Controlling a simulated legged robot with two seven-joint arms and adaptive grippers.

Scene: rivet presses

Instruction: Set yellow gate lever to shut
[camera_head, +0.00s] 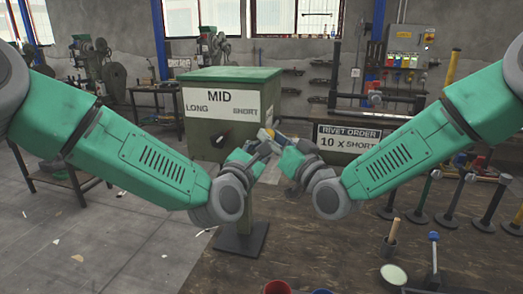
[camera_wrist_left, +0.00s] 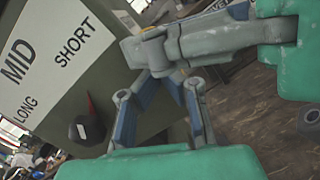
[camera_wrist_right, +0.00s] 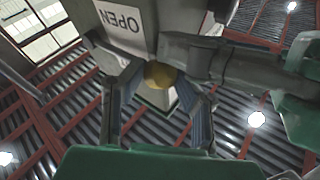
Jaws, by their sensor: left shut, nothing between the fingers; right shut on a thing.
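The yellow gate lever shows as a round yellow knob (camera_wrist_right: 160,75) between my right fingertips (camera_wrist_right: 163,82) in the right wrist view. My right gripper is shut on it. In the head view my right gripper (camera_head: 275,138) is at the right side of the green box (camera_head: 232,73), and the lever is mostly hidden there. A white label reading OPEN (camera_wrist_right: 122,17) is upside down beyond the knob. My left gripper (camera_wrist_left: 163,76) is shut and empty, close to the right gripper, in front of the box. The lever's exact angle cannot be told.
The box carries a MID / LONG / SHORT label (camera_head: 221,103) and a black knob (camera_head: 218,141), and stands on a post. A sign reading RIVET ORDER 10 x SHORT (camera_head: 348,137) is behind right.

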